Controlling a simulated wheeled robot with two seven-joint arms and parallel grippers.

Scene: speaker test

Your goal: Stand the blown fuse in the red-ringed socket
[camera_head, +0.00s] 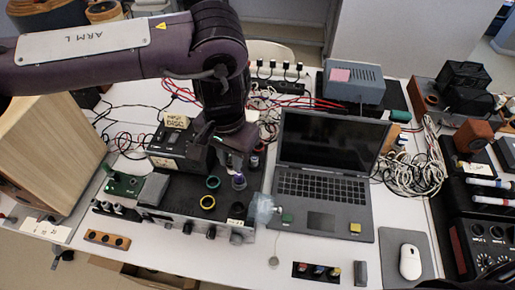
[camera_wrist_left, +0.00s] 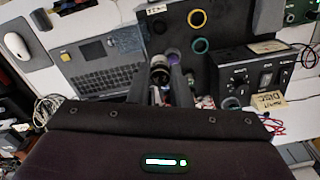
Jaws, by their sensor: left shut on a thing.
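My left gripper (camera_head: 234,164) is over the back right part of the black socket panel. In the left wrist view its two fingers (camera_wrist_left: 160,86) are shut on a small cylinder with a pale end, the fuse (camera_wrist_left: 159,73). A purple ring (camera_wrist_left: 172,55) lies just beyond the fuse, and it shows below the gripper in the head view (camera_head: 238,183). A teal ring (camera_head: 213,182) and a yellow ring (camera_head: 207,202) lie to its left. A small reddish spot is partly visible between the fingers; I cannot tell whether it is the red-ringed socket. My right gripper is not in view.
An open laptop (camera_head: 322,185) stands right of the panel. A black meter box (camera_head: 180,148) with a card on top stands behind left. A clear bag (camera_head: 262,208) lies at the panel's right edge. Cables (camera_head: 410,165) and a mouse (camera_head: 410,262) lie further right.

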